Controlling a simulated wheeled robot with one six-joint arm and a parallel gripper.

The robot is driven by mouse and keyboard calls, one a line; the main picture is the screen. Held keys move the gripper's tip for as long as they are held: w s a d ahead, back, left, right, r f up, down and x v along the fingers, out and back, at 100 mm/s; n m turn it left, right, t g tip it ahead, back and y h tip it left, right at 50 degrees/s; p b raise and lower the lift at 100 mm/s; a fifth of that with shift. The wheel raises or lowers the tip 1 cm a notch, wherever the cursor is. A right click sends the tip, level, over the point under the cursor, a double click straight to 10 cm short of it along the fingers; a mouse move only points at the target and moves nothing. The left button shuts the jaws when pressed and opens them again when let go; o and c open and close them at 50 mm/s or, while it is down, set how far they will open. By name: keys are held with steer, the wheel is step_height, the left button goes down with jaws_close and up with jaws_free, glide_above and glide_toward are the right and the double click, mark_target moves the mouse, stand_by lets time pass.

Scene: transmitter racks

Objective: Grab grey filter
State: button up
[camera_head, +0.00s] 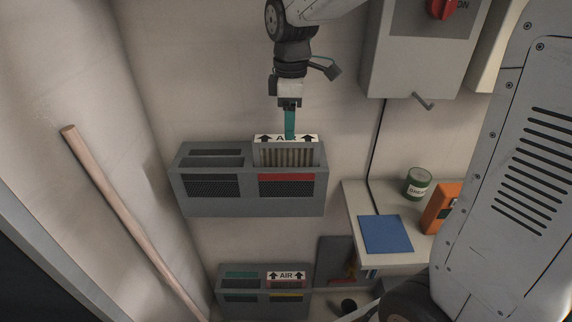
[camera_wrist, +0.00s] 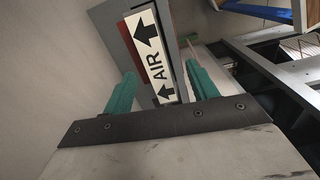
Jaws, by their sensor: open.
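A pleated grey-beige filter (camera_head: 286,157) with a white AIR label stands upright in the right slot of the upper grey wall housing (camera_head: 207,207). Its label edge (camera_wrist: 152,55) also shows in the wrist view. My gripper (camera_head: 289,136) is above the filter with its teal fingers pointing down. In the wrist view, my gripper (camera_wrist: 161,75) is open, with one finger on each side of the label. Whether either finger touches the filter cannot be told. The lower part of the filter is hidden in the housing.
A lower grey housing (camera_head: 262,307) holds another AIR-labelled piece (camera_head: 286,275). At right, a shelf (camera_head: 352,205) bears a blue pad (camera_head: 385,234), a green can (camera_head: 417,183) and an orange box (camera_head: 440,208). A wooden pole (camera_head: 120,207) leans at left. A switch box (camera_head: 415,60) hangs upper right.

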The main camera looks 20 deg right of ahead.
mark_target(286, 148)
steer(key=shift+w+a+f+n, duration=0.1)
steer(key=shift+w+f+n, duration=0.25)
steer(key=shift+w, duration=0.2)
steer(key=shift+w+f, duration=0.15)
steer(key=shift+f, duration=0.1)
step_height(286, 148, down, 7)
steer(key=shift+a+f, duration=0.15)
steer(key=shift+f, duration=0.05)
jaws_close()
